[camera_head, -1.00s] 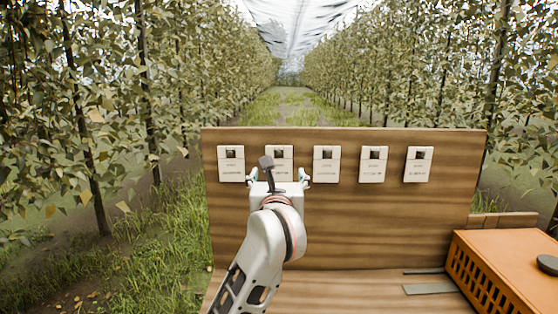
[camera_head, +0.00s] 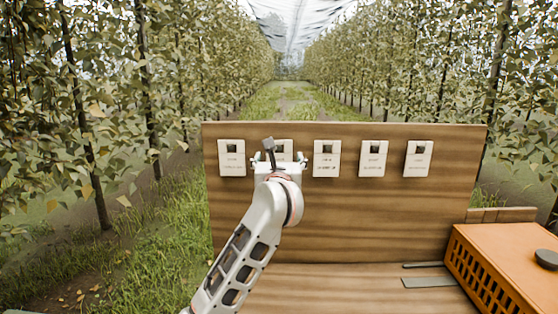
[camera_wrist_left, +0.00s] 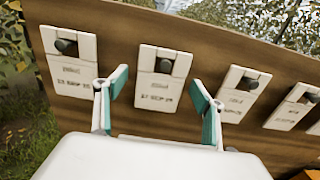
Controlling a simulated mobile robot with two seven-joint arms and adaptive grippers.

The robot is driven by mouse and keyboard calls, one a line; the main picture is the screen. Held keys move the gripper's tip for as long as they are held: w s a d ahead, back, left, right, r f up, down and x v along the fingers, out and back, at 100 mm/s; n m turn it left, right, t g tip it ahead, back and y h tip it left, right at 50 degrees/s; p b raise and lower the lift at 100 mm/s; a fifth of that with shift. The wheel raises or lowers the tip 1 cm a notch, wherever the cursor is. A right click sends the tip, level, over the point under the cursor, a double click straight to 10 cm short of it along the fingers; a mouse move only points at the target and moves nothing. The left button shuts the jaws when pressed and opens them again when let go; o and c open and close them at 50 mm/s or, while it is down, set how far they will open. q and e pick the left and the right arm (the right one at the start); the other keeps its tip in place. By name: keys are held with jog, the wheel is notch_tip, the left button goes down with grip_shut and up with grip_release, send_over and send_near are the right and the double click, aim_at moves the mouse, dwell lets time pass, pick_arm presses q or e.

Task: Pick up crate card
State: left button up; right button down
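Several white crate cards with dark square openings and printed text hang in a row on a wooden board (camera_head: 345,220). The second card from the left (camera_head: 286,146) is partly hidden behind my left gripper (camera_head: 278,160) in the head view. In the left wrist view this card (camera_wrist_left: 163,68) shows between the two teal-padded fingers of my left gripper (camera_wrist_left: 158,86). The fingers are spread, with gaps on both sides of the card. A dark round peg shows in its opening. I cannot tell how far the fingertips are from the board. My right gripper is not in view.
Neighbouring cards hang close on both sides, at the left (camera_head: 231,158) and right (camera_head: 326,159). An orange crate (camera_head: 510,258) stands at the lower right, with a flat grey strip (camera_head: 430,282) beside it. Tree rows flank a grassy lane behind the board.

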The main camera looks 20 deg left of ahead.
pick_arm(q)
jog(key=c, duration=0.8)
jog(key=shift+c, duration=0.6)
jog(key=shift+r+p, duration=0.35)
jog(key=shift+r, duration=0.05)
jog(key=p+v, duration=0.5)
jog(key=v, duration=1.3)
